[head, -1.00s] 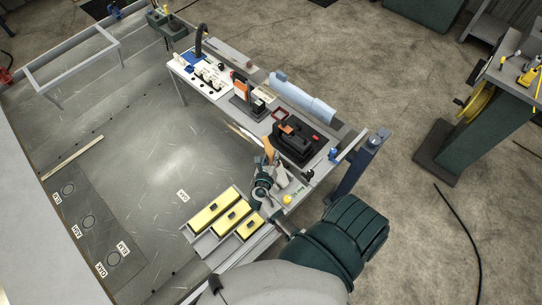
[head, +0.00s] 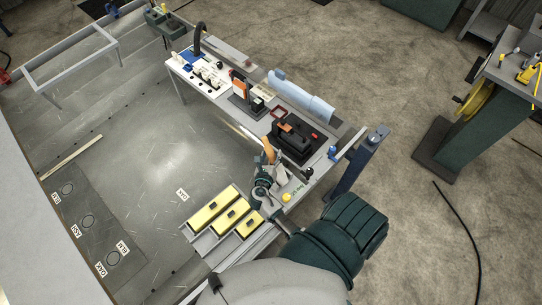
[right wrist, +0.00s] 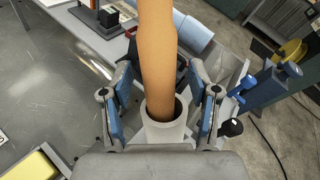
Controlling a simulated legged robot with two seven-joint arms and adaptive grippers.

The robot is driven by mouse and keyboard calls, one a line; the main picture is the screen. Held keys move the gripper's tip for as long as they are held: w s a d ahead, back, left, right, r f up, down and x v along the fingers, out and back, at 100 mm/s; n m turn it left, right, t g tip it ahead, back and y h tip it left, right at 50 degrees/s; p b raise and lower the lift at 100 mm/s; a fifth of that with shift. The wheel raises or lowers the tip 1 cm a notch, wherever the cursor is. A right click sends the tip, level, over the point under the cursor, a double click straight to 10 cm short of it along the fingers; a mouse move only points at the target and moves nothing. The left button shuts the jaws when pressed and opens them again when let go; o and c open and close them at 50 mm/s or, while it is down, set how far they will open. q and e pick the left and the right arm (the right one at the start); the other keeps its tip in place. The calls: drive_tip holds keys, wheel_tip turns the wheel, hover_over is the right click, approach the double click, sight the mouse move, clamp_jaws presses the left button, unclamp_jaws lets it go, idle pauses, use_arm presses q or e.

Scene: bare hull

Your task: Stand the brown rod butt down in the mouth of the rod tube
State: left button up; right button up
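The brown rod (right wrist: 157,50) stands upright in the right wrist view, its lower end inside the dark mouth of the pale rod tube (right wrist: 166,130). How deep it sits is hidden. My right gripper (right wrist: 160,82) has its fingers on both sides of the rod, with visible gaps between them and the rod. In the head view the rod (head: 268,149) shows as a small brown piece above my right gripper (head: 264,178), and the tube (head: 281,174) is partly hidden beside it. My left gripper is not in view.
A black case (head: 296,139) lies on the bench close behind the tube. Yellow blocks (head: 229,216) sit in a tray to the lower left. A blue post (head: 362,163) stands to the right. The grey plate (head: 150,150) at left is mostly clear.

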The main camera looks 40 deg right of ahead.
drive_tip(key=v, duration=1.2)
drive_tip(key=shift+f, duration=0.15)
idle(0.3)
